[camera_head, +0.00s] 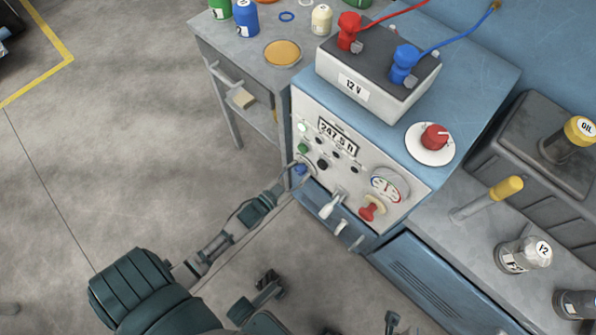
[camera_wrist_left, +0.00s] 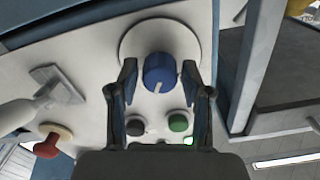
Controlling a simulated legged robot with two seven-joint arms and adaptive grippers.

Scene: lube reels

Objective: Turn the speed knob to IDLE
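The blue knob (camera_wrist_left: 160,74), with a white pointer line, sits on a round pale plate on the machine's front panel. In the head view the knob (camera_head: 300,169) is at the panel's lower left corner, partly hidden by my gripper. My left gripper (camera_wrist_left: 159,68) has one finger on each side of the knob, with a narrow gap showing on both sides. The white line points down and slightly left in the wrist view. No IDLE lettering is readable. Dark green parts of mine show at the bottom of the head view; I cannot make out the right gripper's fingers.
A black button (camera_wrist_left: 135,127) and a green button (camera_wrist_left: 178,123) sit close to the fingers. A white lever (camera_head: 332,206) and a red knob (camera_head: 370,208) stick out of the panel. Another red knob (camera_head: 434,136) is on top, beside the battery (camera_head: 375,75).

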